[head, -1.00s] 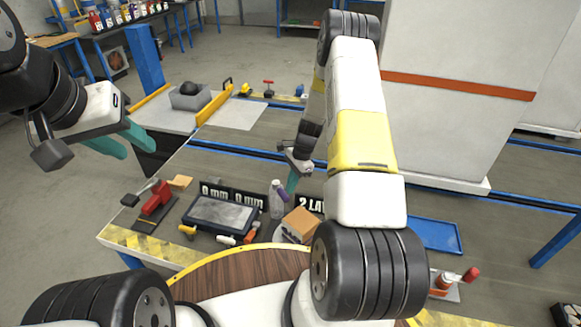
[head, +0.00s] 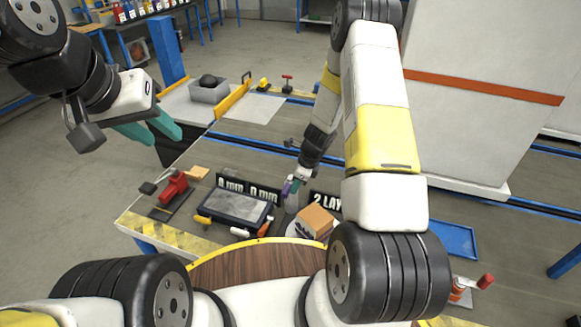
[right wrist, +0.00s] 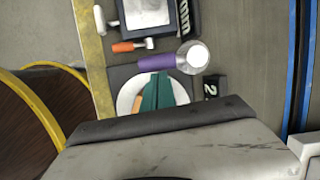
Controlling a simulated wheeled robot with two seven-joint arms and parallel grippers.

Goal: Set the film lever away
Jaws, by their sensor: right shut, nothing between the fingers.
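Which thing is the film lever is not certain. One candidate is a red device with a black-ended lever (head: 174,188) on a dark base at the left of the bench. Another is a red-knobbed lever (head: 485,281) on an orange stand at the lower right, partly behind my right arm. My left gripper (head: 165,139) is open and empty, in the air above and behind the bench's left end.
A framed grey panel (head: 235,207) with orange and yellow handles lies mid-bench. An orange-topped block (head: 315,222) stands beside the bottle. Black number signs (head: 248,187) stand behind the panel. A large white cabinet (head: 470,110) stands behind.

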